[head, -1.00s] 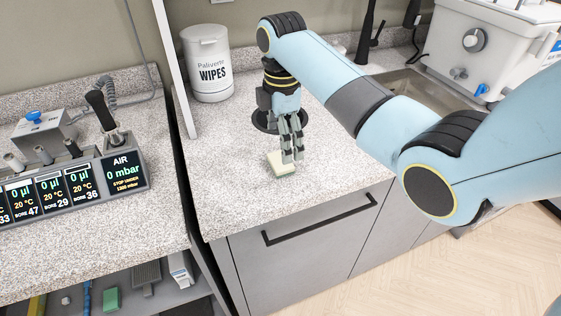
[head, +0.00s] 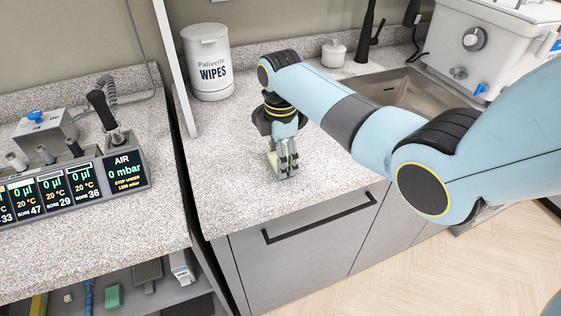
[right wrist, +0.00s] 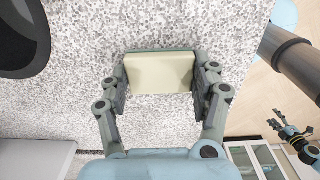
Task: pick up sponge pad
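The sponge pad (right wrist: 160,73) is a cream block with a green layer along its far edge. It lies on the speckled counter, and in the head view its left part (head: 271,162) shows behind my right gripper's fingers. My right gripper (head: 284,172) points down over it. In the right wrist view my right gripper's fingers (right wrist: 160,78) stand on both sides of the pad, at or very close to its edges. I cannot tell whether they press on it.
A white wipes tub (head: 208,66) stands behind at the left. A sink (head: 400,92) and a white machine (head: 480,45) are at the back right. A pipette console (head: 75,180) stands on the left counter. The counter front (head: 235,205) is clear.

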